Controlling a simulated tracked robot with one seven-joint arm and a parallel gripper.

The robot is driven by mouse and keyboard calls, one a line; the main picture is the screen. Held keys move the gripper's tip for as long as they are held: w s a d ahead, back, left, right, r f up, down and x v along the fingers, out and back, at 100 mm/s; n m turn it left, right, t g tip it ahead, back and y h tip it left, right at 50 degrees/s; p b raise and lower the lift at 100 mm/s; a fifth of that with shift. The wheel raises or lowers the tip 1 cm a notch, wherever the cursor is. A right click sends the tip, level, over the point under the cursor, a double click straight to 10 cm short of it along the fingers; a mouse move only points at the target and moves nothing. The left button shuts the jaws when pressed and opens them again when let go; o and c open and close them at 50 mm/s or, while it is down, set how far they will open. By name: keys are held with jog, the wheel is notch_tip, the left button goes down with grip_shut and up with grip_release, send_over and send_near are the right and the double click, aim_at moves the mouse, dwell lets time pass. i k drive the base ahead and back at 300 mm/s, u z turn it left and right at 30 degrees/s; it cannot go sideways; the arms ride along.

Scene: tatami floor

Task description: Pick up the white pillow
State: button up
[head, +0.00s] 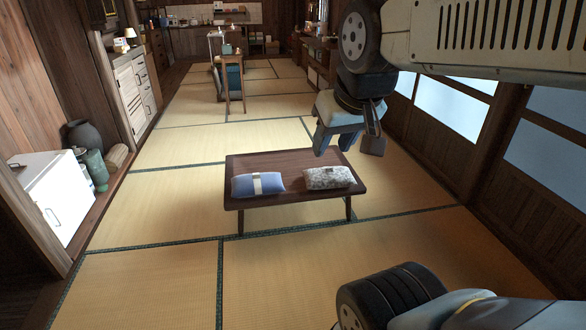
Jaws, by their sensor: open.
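A whitish pillow with a grey mottled pattern (330,178) lies on the right part of a low dark wooden table (290,163). A blue pillow with a pale band (258,184) lies to its left on the same table, with a small gap between them. My gripper (341,145) hangs from my arm at the upper right, fingers pointing down. It is open and empty. In the picture it shows just above the whitish pillow and over the table's far right edge; its distance from the pillow is hard to tell.
A white cabinet (57,194) and dark vases (94,166) stand at the left wall. A small wooden stool or table (230,72) stands farther back. Sliding panels (445,106) line the right side. The tatami floor (160,215) around the low table is clear.

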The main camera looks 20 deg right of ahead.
aim_at(339, 177)
jog(key=u, duration=0.05)
jog(key=i, duration=1.1)
jog(key=z, duration=0.8)
jog(key=i, duration=0.75)
jog(key=z, duration=0.6)
jog(key=k, duration=0.7)
jog(key=z, duration=0.25)
jog(key=i, duration=0.75)
jog(key=u, duration=0.15)
